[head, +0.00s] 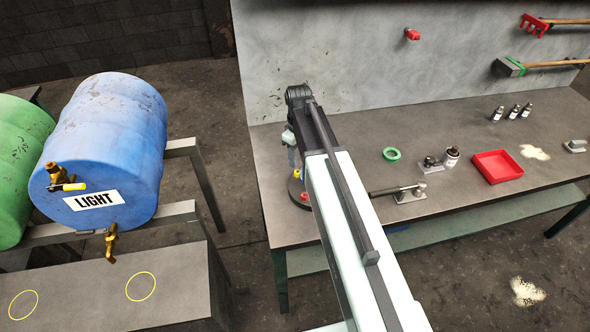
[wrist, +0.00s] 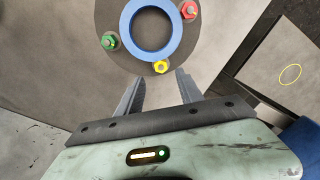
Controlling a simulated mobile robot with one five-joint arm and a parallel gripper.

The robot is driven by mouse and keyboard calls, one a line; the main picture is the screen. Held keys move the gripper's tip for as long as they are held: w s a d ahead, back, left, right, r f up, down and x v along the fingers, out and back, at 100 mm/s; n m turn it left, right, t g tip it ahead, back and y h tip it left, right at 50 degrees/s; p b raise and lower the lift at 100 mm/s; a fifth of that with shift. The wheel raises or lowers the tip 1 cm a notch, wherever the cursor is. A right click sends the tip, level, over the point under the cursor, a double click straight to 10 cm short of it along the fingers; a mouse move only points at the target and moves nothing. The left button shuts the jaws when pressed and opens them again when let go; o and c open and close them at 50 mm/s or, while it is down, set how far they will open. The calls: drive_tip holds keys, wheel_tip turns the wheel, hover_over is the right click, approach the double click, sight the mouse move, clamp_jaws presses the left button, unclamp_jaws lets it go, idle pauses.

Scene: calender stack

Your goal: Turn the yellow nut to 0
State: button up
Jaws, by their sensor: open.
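The yellow nut (wrist: 161,67) sits at the lower edge of a dark round plate (wrist: 115,18) in the wrist view, just below a blue ring (wrist: 128,41). In the head view it is a small yellow spot (head: 295,174), partly hidden beside my arm. My gripper (wrist: 156,76) is open, its two fingers pointing towards the plate with the yellow nut just beyond and between their tips. The fingers appear apart from the nut; the height gap cannot be told. I see no readable 0 mark.
A green nut (wrist: 110,41) and a red nut (wrist: 189,10) flank the blue ring. On the bench (head: 440,215) are a green ring (head: 391,154), a red tray (head: 497,167) and several bottles. A blue barrel (head: 112,130) lies on a stand at left.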

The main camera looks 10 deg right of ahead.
sight(297, 172)
wheel_tip(297, 172, down, 7)
drive_tip(key=b, duration=0.6)
drive_tip(key=shift+a, duration=0.1)
drive_tip(key=shift+r, duration=0.2)
clamp_jaws()
